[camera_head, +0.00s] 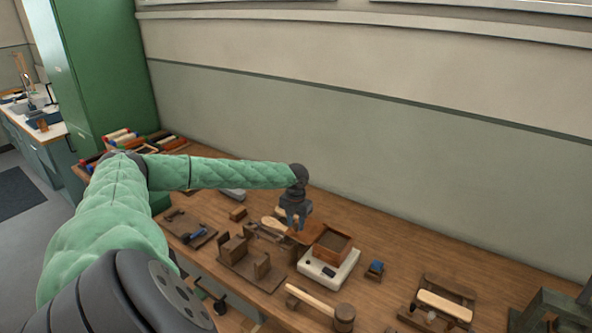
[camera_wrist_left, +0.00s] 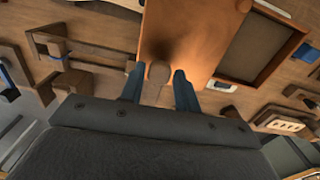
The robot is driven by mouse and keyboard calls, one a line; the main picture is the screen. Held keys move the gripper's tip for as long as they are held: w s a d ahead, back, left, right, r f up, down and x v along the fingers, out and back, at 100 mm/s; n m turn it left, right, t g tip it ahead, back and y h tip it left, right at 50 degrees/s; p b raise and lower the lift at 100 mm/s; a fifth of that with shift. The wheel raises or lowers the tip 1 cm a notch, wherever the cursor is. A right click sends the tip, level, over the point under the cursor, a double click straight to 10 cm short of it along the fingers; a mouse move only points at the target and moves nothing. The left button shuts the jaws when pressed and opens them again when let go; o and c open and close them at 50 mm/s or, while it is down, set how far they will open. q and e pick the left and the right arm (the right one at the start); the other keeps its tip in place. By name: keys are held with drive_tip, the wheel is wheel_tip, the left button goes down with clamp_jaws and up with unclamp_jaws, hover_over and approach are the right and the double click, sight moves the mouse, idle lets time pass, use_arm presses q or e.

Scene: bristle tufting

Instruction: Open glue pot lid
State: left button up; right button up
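The glue pot is a square brown wooden box (camera_head: 333,244) on a white base (camera_head: 340,276); its dark inside shows. Its orange-brown lid (camera_head: 300,236) lies out to the left of the opening, along the box's edge. In the wrist view the lid (camera_wrist_left: 195,30) fills the top middle, beside the open box (camera_wrist_left: 265,45). My left gripper (camera_head: 296,222) is over the lid's outer part. My right gripper is not in view.
A wooden mallet (camera_head: 320,304) lies in front of the white base. A wooden fixture (camera_head: 243,262) stands to the left. A small blue-topped block (camera_head: 375,269) is right of the pot. A brush-back holder (camera_head: 444,303) sits farther right. The wall runs behind the bench.

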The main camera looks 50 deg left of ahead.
use_arm(q)
drive_tip(key=shift+o, duration=1.1)
drive_tip(key=shift+r+b, duration=0.35)
drive_tip(key=shift+r, duration=0.1)
wheel_tip(320, 180, up, 5)
drive_tip(key=shift+b, duration=1.05)
drive_tip(key=shift+r, duration=1)
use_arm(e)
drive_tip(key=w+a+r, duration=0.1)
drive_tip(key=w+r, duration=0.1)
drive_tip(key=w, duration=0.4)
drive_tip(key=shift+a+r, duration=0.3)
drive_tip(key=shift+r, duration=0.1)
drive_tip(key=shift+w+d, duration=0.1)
